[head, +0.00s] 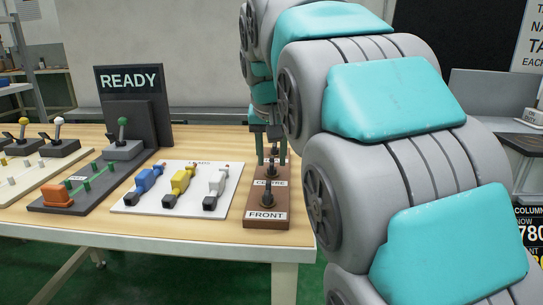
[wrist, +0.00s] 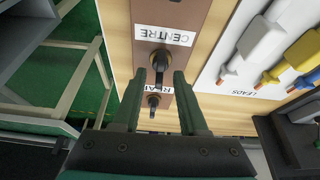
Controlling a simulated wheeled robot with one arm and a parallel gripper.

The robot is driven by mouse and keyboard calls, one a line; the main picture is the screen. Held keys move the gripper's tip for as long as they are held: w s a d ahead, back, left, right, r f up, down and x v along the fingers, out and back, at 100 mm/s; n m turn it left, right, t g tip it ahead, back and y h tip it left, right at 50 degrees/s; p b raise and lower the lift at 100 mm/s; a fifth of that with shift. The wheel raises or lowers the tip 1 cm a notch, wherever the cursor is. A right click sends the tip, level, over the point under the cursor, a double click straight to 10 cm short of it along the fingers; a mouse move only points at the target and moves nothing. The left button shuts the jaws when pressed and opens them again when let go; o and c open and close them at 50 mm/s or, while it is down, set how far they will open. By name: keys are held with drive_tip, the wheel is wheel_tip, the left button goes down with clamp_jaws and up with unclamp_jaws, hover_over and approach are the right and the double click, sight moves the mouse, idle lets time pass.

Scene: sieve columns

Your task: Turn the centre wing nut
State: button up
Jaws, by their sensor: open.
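A brown strip (head: 252,222) on the table carries dark wing nuts, with white labels reading FRONT and CENTRE in the head view. The centre wing nut (wrist: 160,60) is a black knob with a wing pointing down the picture, next to the CENTRE label, in the wrist view. My gripper (wrist: 160,73) is open and empty, its two green fingers either side of this nut in the picture. I cannot tell whether the fingertips are level with it or above it. In the head view my gripper (head: 271,158) is over the strip's rear half, partly hidden by my arm.
The rear wing nut (wrist: 153,100) sits between my fingers farther down the wrist view, its label partly covered. The front wing nut (head: 268,195) is uncovered. A white board (head: 140,205) with blue, yellow and white leads lies left of the strip. A READY panel (head: 130,100) stands behind.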

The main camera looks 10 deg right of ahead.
drive_tip(key=v, duration=0.7)
drive_tip(key=shift+r, duration=0.2)
drive_tip(key=shift+s, duration=0.1)
